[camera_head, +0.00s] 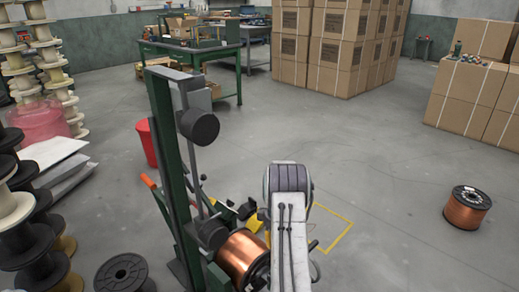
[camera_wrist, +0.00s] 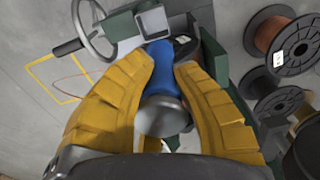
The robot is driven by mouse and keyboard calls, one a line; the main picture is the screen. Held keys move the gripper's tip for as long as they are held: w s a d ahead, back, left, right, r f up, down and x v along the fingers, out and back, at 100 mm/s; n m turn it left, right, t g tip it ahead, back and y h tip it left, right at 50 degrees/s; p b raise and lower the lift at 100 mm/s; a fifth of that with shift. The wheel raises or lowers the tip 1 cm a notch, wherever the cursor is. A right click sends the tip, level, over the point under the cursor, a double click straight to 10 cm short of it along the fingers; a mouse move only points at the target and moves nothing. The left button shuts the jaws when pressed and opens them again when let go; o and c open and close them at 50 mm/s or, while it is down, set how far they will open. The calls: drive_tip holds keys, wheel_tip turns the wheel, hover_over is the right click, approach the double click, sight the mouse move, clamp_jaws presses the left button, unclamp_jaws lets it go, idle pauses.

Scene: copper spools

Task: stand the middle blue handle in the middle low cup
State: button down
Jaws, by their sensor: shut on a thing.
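In the wrist view my gripper (camera_wrist: 163,62) has its two yellow fingers closed on both sides of a blue handle (camera_wrist: 160,78). A rounded grey metal end (camera_wrist: 161,116) of the handle points toward the camera. The handle's far end lies close to a grey square-framed part (camera_wrist: 153,22) on a green machine; I cannot tell whether they touch. No low cup can be made out in either view. In the head view my arm hides most of the gripper, and the handle is not visible there.
The green machine column (camera_head: 171,160) stands just left of my arm, with a copper spool (camera_head: 243,257) at its foot. A handwheel (camera_wrist: 95,30) shows in the wrist view. Another copper spool (camera_head: 466,208) stands on the right. Open floor lies between it and my arm.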

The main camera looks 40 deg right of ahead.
wheel_tip(320, 180, down, 9)
drive_tip(key=d+b, duration=0.1)
drive_tip(key=b, duration=0.5)
drive_tip(key=shift+s+d+f, duration=0.2)
drive_tip(key=shift+d, duration=0.05)
idle(0.4)
drive_tip(key=shift+f+b, duration=0.25)
drive_tip(key=shift+b, duration=0.1)
idle(0.3)
drive_tip(key=shift+f+b, duration=0.55)
drive_tip(key=shift+f, duration=0.2)
drive_tip(key=shift+f+b, duration=0.4)
drive_tip(key=shift+f, duration=0.1)
idle(0.5)
drive_tip(key=shift+f+b, duration=0.7)
drive_tip(key=shift+f, duration=0.3)
drive_tip(key=shift+f, duration=0.3)
drive_tip(key=shift+f+b, duration=0.8)
